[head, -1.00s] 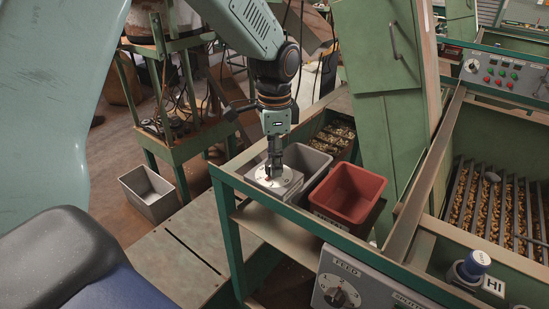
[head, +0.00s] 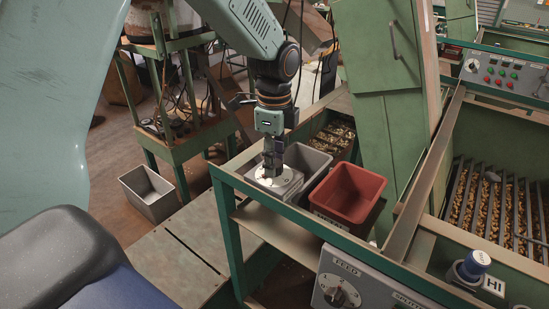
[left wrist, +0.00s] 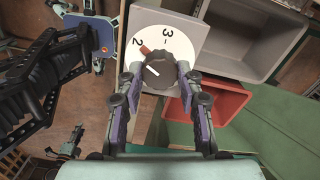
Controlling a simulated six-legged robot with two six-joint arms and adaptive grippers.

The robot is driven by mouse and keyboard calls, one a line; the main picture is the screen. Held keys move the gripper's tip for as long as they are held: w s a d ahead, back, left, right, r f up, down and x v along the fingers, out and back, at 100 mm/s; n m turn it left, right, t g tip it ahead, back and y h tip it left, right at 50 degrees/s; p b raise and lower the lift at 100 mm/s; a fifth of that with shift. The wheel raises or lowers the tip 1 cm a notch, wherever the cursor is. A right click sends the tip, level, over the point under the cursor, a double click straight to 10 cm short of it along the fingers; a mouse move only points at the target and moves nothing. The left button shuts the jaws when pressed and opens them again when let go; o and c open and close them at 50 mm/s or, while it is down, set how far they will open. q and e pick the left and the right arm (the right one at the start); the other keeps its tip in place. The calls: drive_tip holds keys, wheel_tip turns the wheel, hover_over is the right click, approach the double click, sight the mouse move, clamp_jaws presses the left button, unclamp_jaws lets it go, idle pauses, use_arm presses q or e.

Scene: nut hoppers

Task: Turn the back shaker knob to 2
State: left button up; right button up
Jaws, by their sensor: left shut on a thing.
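The back shaker knob (left wrist: 158,68) is dark and round, on a white dial (left wrist: 182,42) with the numbers 2 and 3 showing. A reddish-brown mark sits at the knob's edge by the 2, and a short white line shows on the knob's lower left. In the head view the dial (head: 284,182) tops a grey box on the green frame. My left gripper (head: 272,172) points down at it. In the left wrist view my left gripper (left wrist: 158,78) is shut on the knob, a finger on either side. The fingers hide part of the dial. My right gripper is not in view.
A grey bin (head: 307,160) and a red bin (head: 350,192) stand right beside the dial box. A FEED dial (head: 342,292) is on the front panel. A blue knob (head: 476,263) is at lower right. An empty grey bin (head: 148,200) is on the floor at left.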

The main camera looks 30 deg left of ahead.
use_arm(q)
drive_tip(key=shift+w+r, duration=0.1)
drive_tip(key=o, duration=1.2)
drive_tip(key=shift+c, duration=0.2)
wheel_tip(320, 180, up, 12)
idle(0.5)
